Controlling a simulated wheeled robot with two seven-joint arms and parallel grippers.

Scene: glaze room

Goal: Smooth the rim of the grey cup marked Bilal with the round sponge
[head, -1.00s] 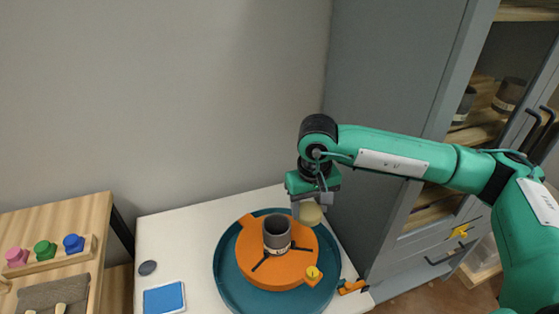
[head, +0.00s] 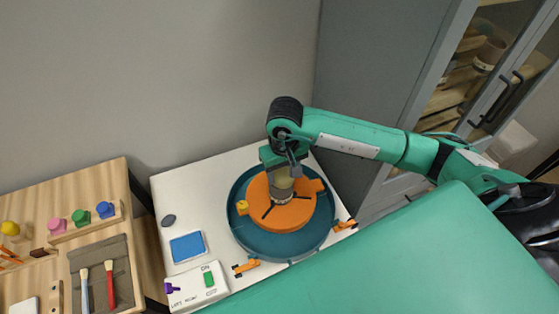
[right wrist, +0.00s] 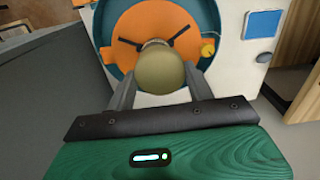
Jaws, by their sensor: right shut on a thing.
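The grey cup (head: 281,196) stands upright in the middle of the orange wheel head (head: 298,212), between dark holding arms. Its upper part is hidden, and I cannot read a name on it. My right gripper (head: 283,168) is shut on the round, pale yellow sponge (head: 284,180), which is at the cup's top. I cannot tell whether the sponge touches the rim. In the right wrist view the sponge (right wrist: 160,72) sits between the two fingers (right wrist: 160,90) and covers nearly all of the cup. My left gripper is not in view.
A teal basin (head: 240,228) surrounds the wheel head, which carries a yellow knob (head: 242,207). On the white table are a blue sponge pad (head: 187,247), a dark disc (head: 168,220) and a switch box (head: 197,289). A wooden tool table stands left, a grey cabinet (head: 372,80) right.

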